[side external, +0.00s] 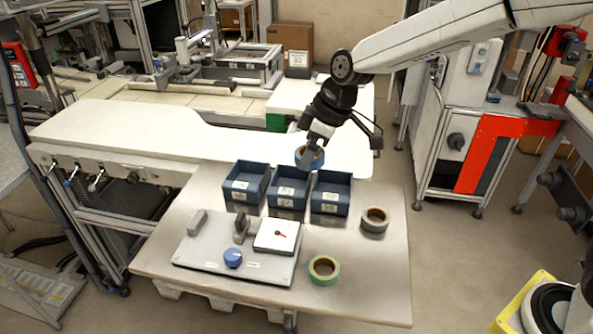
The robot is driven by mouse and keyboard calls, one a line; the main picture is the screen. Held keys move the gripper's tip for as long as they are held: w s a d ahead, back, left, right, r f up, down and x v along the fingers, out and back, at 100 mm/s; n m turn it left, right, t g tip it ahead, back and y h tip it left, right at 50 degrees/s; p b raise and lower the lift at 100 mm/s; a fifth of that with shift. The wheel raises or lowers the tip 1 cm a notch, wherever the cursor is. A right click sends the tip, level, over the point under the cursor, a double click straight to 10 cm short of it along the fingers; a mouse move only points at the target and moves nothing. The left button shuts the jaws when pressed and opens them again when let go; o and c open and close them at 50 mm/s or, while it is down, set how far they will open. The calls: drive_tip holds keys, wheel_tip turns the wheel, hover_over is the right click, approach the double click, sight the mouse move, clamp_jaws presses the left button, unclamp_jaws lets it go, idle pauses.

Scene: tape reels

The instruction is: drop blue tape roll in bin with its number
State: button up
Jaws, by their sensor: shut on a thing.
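My gripper (313,148) is shut on the blue tape roll (310,160) and holds it in the air. In this view the roll shows above the back edge, between the middle and right bins. The roll's height above the bins is hard to judge. Three dark blue bins stand side by side: the left bin (236,201), the middle bin (276,203) and the right bin (318,208). Each has a white label on its front, too small to read here. No number can be made out on the roll.
A green tape roll (324,270) lies at the front of the table (372,280). A grey tape roll (375,219) lies right of the bins. A grey board (212,256) with a blue knob (232,257) and a white dial box (277,236) sits in front of the bins.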

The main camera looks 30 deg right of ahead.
drive_tip(key=w+d, duration=0.2)
drive_tip(key=d, duration=0.8)
drive_tip(key=shift+d+r, duration=0.15)
drive_tip(key=shift+r, duration=0.05)
drive_tip(key=shift+f, duration=0.15)
drive_tip(key=shift+f, duration=2.8)
drive_tip(key=o, duration=1.1)
